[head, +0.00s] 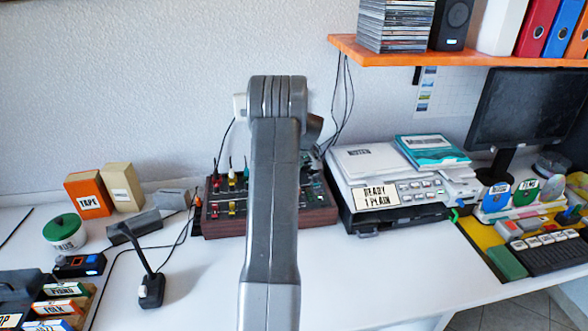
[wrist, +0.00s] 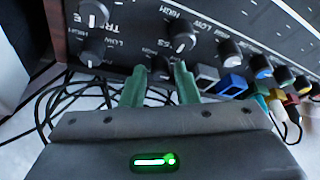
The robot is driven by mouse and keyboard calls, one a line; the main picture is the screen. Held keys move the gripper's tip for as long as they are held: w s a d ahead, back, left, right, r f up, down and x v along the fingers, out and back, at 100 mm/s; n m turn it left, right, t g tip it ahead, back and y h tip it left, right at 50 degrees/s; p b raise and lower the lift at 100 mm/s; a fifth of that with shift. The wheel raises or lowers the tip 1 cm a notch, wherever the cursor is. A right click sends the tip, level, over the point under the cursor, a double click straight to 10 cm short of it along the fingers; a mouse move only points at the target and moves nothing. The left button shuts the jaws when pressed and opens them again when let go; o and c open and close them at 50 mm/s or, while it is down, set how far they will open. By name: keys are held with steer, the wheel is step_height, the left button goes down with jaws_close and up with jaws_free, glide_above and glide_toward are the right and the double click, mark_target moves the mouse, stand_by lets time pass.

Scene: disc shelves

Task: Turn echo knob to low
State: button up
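The mixer (head: 222,226) is a dark box with reddish-brown sides on the white desk in the head view; my arm hides its middle. In the wrist view, its black panel (wrist: 225,15) carries several knobs marked LOW and HIGH. I cannot read an ECHO label. My gripper (wrist: 160,72) has its two green fingers apart, with the tips at the panel. A dark knob (wrist: 161,66) shows between the fingertips; I cannot tell whether they touch it. Another knob (wrist: 182,42) with a white pointer is just above the right fingertip. The gripper is hidden behind my arm in the head view.
Coloured plugs and cables (wrist: 285,105) are right of the fingers, and black cables (wrist: 75,100) lie at left. A printer (head: 380,170) stands right of the mixer. A microphone (head: 150,285) stands at front left. An orange shelf (head: 450,54) hangs above right.

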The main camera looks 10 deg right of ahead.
steer(key=v, duration=1.3)
steer(key=shift+r, duration=0.35)
steer(key=shift+s+d+r, duration=0.1)
steer(key=shift+s, duration=0.05)
